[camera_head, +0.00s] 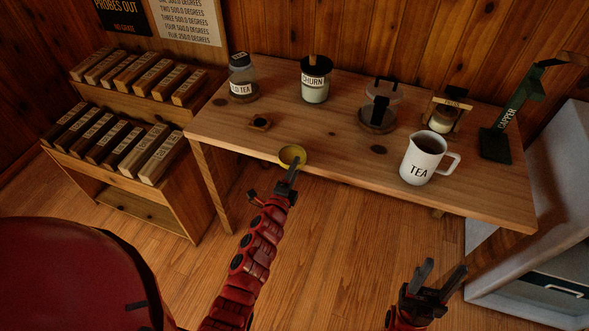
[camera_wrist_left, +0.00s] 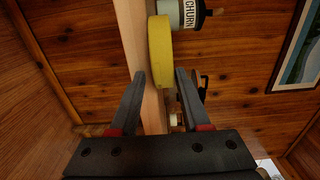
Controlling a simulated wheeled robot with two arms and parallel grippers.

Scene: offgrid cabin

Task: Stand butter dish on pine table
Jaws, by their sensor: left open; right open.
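A small round yellow dish, which I take for the butter dish (camera_head: 292,152), is at the front edge of the pine table (camera_head: 340,153). It looks upright and at the tabletop; whether it rests fully on the wood is hard to tell. My left gripper (camera_head: 293,168) is at its near side. In the left wrist view, where the scene is turned sideways, the yellow dish (camera_wrist_left: 160,50) shows by the tips of the open left fingers (camera_wrist_left: 160,75). Whether the fingers touch it is unclear. My right gripper (camera_head: 446,278) is open and empty in front of the table.
A white TEA mug (camera_head: 420,160) stands right of the dish near the front edge. A jar (camera_head: 242,78), a CHURN jar (camera_head: 315,80), a glass vessel (camera_head: 380,103) and a caliper stand (camera_head: 505,125) line the back.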

